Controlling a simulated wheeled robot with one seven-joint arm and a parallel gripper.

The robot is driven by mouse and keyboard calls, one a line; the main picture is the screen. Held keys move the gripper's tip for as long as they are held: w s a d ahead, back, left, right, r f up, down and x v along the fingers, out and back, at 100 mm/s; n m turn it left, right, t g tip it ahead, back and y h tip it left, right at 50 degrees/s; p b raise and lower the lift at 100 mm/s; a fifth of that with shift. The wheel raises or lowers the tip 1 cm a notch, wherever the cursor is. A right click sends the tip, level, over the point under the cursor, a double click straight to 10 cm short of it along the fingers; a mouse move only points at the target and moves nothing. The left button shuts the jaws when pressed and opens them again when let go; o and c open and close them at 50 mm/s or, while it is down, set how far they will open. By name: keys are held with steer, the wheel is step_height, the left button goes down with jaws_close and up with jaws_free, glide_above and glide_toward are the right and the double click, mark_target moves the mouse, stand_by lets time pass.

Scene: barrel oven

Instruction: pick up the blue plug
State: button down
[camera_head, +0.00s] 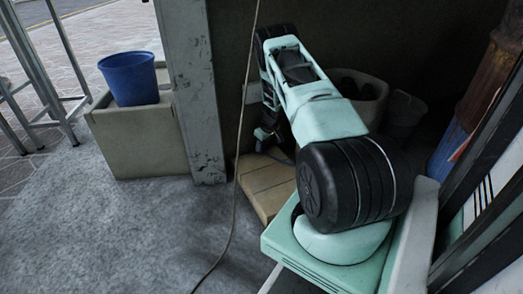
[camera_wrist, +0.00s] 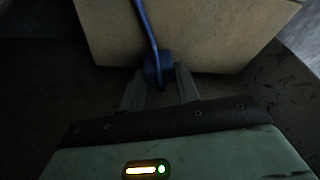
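The blue plug (camera_wrist: 158,66) shows in the wrist view, with a blue cable (camera_wrist: 147,25) running up from it across a pale block face. My gripper (camera_wrist: 159,80) has its two fingers on either side of the plug, very near its sides. Whether they press on it is too dark to tell. In the head view my gripper (camera_head: 268,138) is low behind my arm, near the dark wall, and the plug cannot be made out there.
A pale box-like block (camera_wrist: 190,30) stands right behind the plug. In the head view, tan slabs (camera_head: 266,185) lie below my gripper, and a pale pot (camera_head: 361,95) stands to its right. A thin cable (camera_head: 236,180) hangs at left. A blue bucket (camera_head: 131,78) sits on a planter (camera_head: 140,140).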

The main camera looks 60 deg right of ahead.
mark_target(263, 147)
steer(key=shift+r+p, duration=0.2)
steer(key=shift+p, duration=0.1)
steer(key=shift+s+a+r+p, duration=0.15)
steer(key=shift+r+p, duration=0.25)
steer(key=shift+p, duration=0.35)
step_height(263, 147, up, 7)
steer(key=p, duration=0.5)
steer(key=shift+s+f, duration=0.15)
steer(key=shift+f, duration=0.05)
steer(key=s+a+p, duration=0.2)
steer(key=s+a, duration=0.2)
steer(key=s, duration=0.4)
steer(key=s+a+p, duration=0.3)
steer(key=s+a, duration=0.2)
steer(key=s, duration=0.4)
steer(key=shift+a+f, duration=0.2)
steer(key=shift+f, duration=0.2)
steer(key=shift+w, duration=0.1)
